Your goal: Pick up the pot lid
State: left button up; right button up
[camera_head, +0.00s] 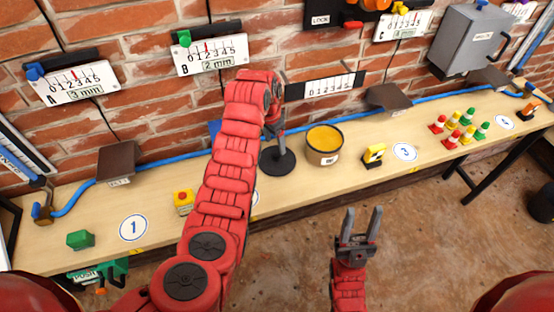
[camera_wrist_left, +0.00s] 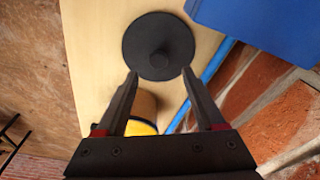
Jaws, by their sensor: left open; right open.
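The pot lid (camera_head: 269,163) is a flat black disc lying on the workbench, left of the pot (camera_head: 324,158). The left wrist view shows the lid (camera_wrist_left: 140,40) with a round knob in its middle. My left gripper (camera_head: 281,136) is above the lid, pointing down. In the left wrist view my left gripper (camera_wrist_left: 160,73) has its fingers spread on either side of the knob, with nothing between them; the exact height gap cannot be told. My right gripper (camera_head: 363,211) is open and empty, in front of the bench.
The pot with yellow contents stands close to the lid. A yellow block (camera_head: 374,154) is right of the pot, and a yellow box with a red button (camera_head: 183,201) is further left. A blue object (camera_wrist_left: 265,25) and blue hose (camera_head: 347,119) lie behind, near the brick wall.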

aim_at(277, 154)
pick_arm(q)
jog(key=shift+s+f+p, duration=0.1)
jog(key=shift+f+p, duration=0.2)
jog(key=shift+p, duration=0.1)
notch_tip(277, 154, down, 3)
jog(key=shift+d+p, duration=0.15)
jog(key=shift+p, duration=0.7)
jog(key=shift+w+d+f, duration=0.1)
jog(key=shift+w+f, duration=0.1)
jog(key=shift+f, duration=0.6)
grip_shut()
